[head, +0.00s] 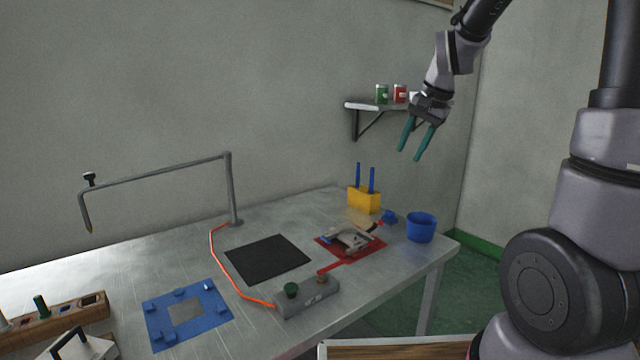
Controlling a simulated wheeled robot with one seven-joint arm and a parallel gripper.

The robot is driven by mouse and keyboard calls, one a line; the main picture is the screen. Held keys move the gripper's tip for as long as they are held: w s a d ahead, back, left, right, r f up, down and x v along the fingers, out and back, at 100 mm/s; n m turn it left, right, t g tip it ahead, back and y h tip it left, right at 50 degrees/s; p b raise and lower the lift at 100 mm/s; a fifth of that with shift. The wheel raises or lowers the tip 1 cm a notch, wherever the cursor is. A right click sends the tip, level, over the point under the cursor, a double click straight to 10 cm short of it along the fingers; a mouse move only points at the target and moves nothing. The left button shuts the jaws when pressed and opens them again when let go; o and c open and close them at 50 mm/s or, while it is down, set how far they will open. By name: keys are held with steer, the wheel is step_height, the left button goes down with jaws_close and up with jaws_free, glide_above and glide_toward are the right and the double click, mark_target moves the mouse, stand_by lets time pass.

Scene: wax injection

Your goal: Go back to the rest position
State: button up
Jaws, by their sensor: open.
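My gripper (414,152) hangs in the air at the upper right, in front of the wall shelf. Its two green fingers are apart and point down, with nothing between them. It is well above the metal table (330,215) and touches nothing that I can see. My arm reaches down to it from the top edge of the head view.
On the table are a blue bucket (421,228), a yellow holder (364,201), a red plate (372,250) with a metal clamp, a black mat (267,259), a blue fixture (213,306) and a grey control box (308,299). A bent pole (231,190) rises at the back. A shelf (362,105) holds cans.

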steer(key=s+d+r+n+t, duration=0.1)
steer(key=s+r, duration=0.4)
steer(key=s, duration=0.5)
steer(key=s+d+r+n+t, duration=0.1)
steer(key=s+r, duration=0.3)
steer(key=s, duration=0.6)
steer(key=shift+r+n+t, duration=0.4)
steer(key=shift+n+t, duration=0.2)
steer(key=shift+n, duration=0.3)
